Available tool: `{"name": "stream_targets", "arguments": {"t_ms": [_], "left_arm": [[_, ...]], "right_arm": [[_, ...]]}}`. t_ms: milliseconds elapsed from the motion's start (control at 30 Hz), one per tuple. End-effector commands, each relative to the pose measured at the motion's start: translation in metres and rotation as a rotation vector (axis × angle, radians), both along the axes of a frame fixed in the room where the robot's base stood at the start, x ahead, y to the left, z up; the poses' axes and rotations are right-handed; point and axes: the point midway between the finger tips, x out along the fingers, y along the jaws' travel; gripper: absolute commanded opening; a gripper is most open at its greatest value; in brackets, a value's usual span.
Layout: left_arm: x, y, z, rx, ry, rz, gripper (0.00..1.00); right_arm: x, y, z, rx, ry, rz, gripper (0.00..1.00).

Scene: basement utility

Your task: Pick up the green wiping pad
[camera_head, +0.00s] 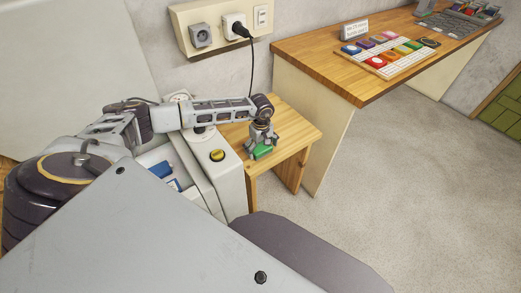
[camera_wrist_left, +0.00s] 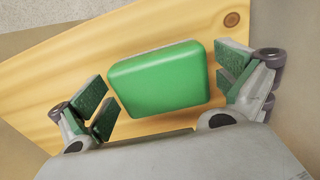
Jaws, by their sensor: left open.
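The green wiping pad (camera_head: 263,152) lies on a small wooden stool-like table (camera_head: 290,130). In the left wrist view the pad (camera_wrist_left: 158,77) is a rounded green block with a grey layer along its far edge, slightly tilted in the picture. My left gripper (camera_head: 262,143) is just above it, pointing down. In the left wrist view the gripper (camera_wrist_left: 165,95) is open, with green-padded fingers on both sides of the pad. A small gap shows at the left fingers; the right fingers are very close to the pad. My right gripper is not in view.
A white appliance (camera_head: 224,180) with a yellow-black knob (camera_head: 217,155) stands left of the small table. A larger wooden desk (camera_head: 345,80) with a tray of coloured blocks (camera_head: 388,58) is at right. A black cable (camera_head: 250,70) hangs from the wall socket. The floor at right is clear.

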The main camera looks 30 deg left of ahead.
Motion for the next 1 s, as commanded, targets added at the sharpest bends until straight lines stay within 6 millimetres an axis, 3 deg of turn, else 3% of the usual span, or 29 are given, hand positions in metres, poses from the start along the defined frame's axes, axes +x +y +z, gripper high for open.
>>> {"name": "stream_targets", "arguments": {"t_ms": [333,667,1000], "left_arm": [[0.0001,-0.0001,0.0004,0.000,0.000,0.000,0.99],[0.0002,-0.0001,0.0007,0.000,-0.001,0.000,0.59],[0.0004,-0.0001,0.0042,0.000,-0.001,0.000,0.59]], "right_arm": [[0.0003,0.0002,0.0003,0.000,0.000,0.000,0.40],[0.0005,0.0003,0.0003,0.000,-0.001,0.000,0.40],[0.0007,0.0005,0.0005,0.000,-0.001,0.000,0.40]]}}
